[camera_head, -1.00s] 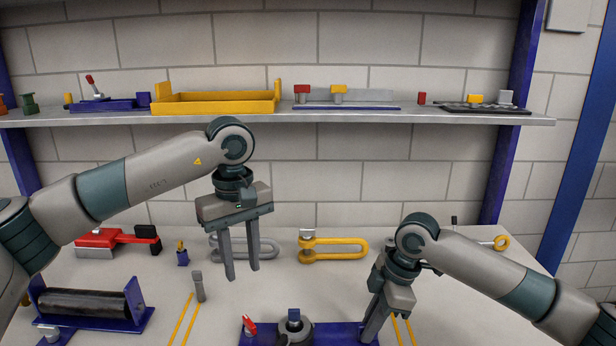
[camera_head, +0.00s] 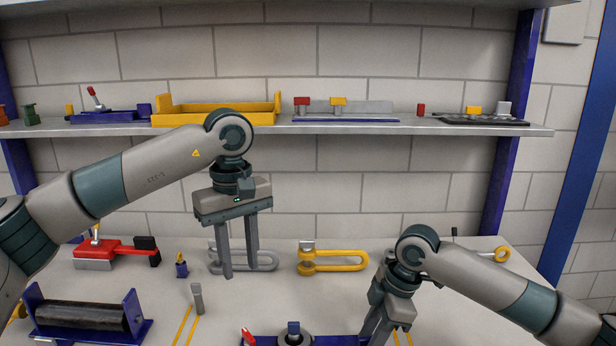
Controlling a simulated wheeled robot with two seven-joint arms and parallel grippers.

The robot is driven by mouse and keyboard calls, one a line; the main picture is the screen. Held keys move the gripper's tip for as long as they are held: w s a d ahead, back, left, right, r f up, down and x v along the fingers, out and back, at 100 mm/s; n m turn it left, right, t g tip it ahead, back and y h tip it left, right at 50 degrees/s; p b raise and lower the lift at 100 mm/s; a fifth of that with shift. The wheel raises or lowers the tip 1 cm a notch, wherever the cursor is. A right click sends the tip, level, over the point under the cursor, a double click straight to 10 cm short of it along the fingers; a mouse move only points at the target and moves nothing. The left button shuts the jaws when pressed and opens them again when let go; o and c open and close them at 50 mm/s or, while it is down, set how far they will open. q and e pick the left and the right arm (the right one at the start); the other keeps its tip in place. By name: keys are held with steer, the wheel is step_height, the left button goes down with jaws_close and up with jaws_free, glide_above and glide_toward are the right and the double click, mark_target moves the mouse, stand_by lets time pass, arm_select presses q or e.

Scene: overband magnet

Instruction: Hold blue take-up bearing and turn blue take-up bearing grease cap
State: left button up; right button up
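The blue take-up bearing (camera_head: 340,341) sits at the bottom edge of the head view, on the table, and is partly cut off. A round grey part with a blue top (camera_head: 293,328) stands at its middle, and a red piece (camera_head: 248,336) at its left end. I cannot tell which part is the grease cap. My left gripper (camera_head: 239,271) is open and empty, pointing down, above and behind the bearing's left side. My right gripper (camera_head: 376,334) points down at the bearing's right end. Its fingertips are cut off by the frame, so its grip and contact are unclear.
A yellow shackle (camera_head: 350,266) and a grey shackle (camera_head: 268,263) lie behind the bearing. A red tool (camera_head: 118,251), a dark roller in a blue frame (camera_head: 80,316) and a grey upright part (camera_head: 197,298) are at left. A loaded shelf (camera_head: 350,128) spans the back.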

steer(key=shift+r, duration=0.1)
steer(key=v, duration=1.1)
steer(key=shift+r, duration=0.4)
steer(key=shift+d, duration=0.1)
step_height(320, 180, up, 8)
steer(key=p, duration=0.9)
steer(key=shift+p, duration=0.35)
steer(key=shift+f, duration=0.1)
stand_by(0.3)
